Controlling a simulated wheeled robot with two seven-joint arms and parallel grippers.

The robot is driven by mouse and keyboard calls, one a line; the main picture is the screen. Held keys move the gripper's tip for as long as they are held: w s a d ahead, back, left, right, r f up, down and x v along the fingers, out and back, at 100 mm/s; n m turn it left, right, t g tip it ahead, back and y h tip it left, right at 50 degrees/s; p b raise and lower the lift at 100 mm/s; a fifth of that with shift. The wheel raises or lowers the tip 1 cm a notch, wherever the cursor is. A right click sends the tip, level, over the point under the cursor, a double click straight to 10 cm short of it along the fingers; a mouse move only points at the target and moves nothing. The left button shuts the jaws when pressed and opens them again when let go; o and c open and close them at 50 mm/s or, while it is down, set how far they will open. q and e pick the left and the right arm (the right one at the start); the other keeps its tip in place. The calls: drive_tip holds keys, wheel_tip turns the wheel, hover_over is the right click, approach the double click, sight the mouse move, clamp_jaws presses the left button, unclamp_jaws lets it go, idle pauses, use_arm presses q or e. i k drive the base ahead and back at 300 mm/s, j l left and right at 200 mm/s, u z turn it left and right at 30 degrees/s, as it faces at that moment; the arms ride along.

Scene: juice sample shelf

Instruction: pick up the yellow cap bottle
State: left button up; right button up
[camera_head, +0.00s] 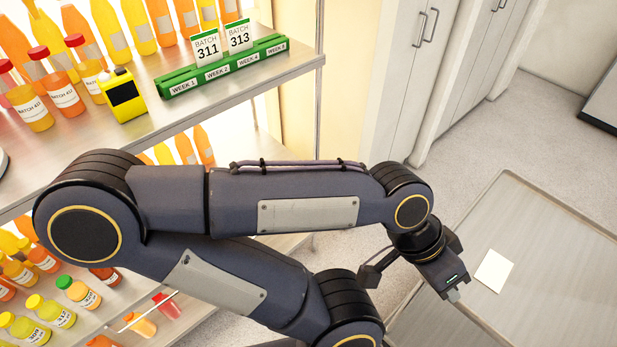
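Several small bottles with yellow caps stand on the lower shelf at the lower left, among them one with a yellow-green label side (52,311) and another (24,328) nearer the picture's edge. My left gripper (453,294) is at the right, above a grey table and far from these bottles. It is seen from above and behind, so whether its fingers are open or shut does not show. I see no bottle at it. My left arm covers the middle of the picture and hides part of the shelves. My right gripper is not in view.
The upper shelf (225,92) holds orange and yellow bottles, a yellow box device (122,97) and a green week rack (222,68). A green-capped bottle (77,291) stands on the lower shelf. The grey table (545,275) carries a white card (493,270). Open floor lies behind it.

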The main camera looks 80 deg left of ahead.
sight(49, 310)
drive_tip(key=u, duration=4.85)
drive_tip(key=i+j, duration=0.25)
drive_tip(key=i+j+z, duration=0.15)
drive_tip(key=j, duration=0.25)
drive_tip(key=i+j, duration=0.3)
drive_tip(key=i+j+z, duration=0.15)
drive_tip(key=j, duration=0.25)
drive_tip(key=i+j, duration=0.25)
drive_tip(key=i+j+z, duration=0.1)
drive_tip(key=j, duration=0.35)
drive_tip(key=i, duration=0.1)
